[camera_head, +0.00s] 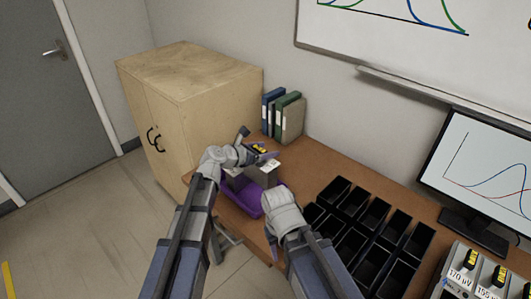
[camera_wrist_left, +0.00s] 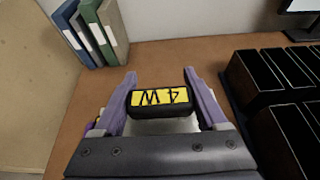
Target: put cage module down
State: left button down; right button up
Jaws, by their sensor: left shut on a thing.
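The cage module (camera_wrist_left: 160,98) has a black top with a yellow label and a pale body under it in the left wrist view. My left gripper (camera_wrist_left: 159,77) is shut on it, with a purple finger on each side. In the head view my left gripper (camera_head: 263,154) holds the module (camera_head: 260,149) over the far left part of the brown desk. I cannot tell whether the module touches anything below.
A purple bin (camera_head: 247,202) is at the desk's left edge, below my left gripper. Black bins (camera_head: 372,214) stand in rows to the right. Binders (camera_head: 290,119) stand at the back by a wooden cabinet (camera_head: 190,85). A monitor (camera_head: 487,165) and labelled modules (camera_head: 470,262) are farther right.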

pick_arm(q)
jog(key=shift+f+b, duration=0.55)
pick_arm(e)
jog(key=shift+f, duration=0.5)
pick_arm(q)
jog(key=shift+f, duration=0.1)
pick_arm(e)
jog(key=shift+f, duration=0.1)
